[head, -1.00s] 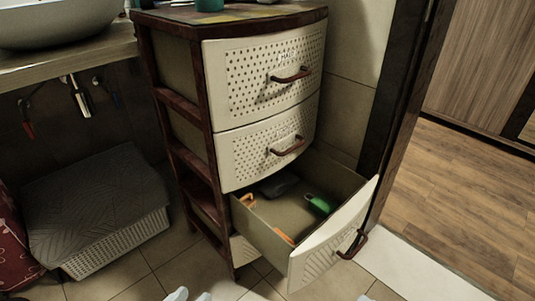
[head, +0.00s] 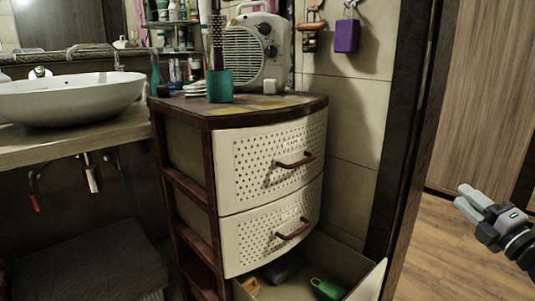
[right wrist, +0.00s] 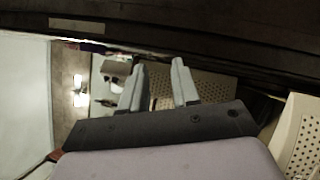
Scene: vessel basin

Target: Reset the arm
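My right gripper (head: 464,201) is raised at the right edge of the head view, in front of the doorway and right of the drawer cabinet. It is empty. In the right wrist view its two fingers (right wrist: 158,85) stand apart with nothing between them. My left gripper is not in the head view.
The cabinet (head: 170,146) has its lower drawer (head: 368,283) pulled out, holding a green item (head: 327,288) and a dark item. Its two upper drawers are shut. A cup (head: 219,86) and a heater (head: 256,52) stand on top. A sink (head: 70,98) is left.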

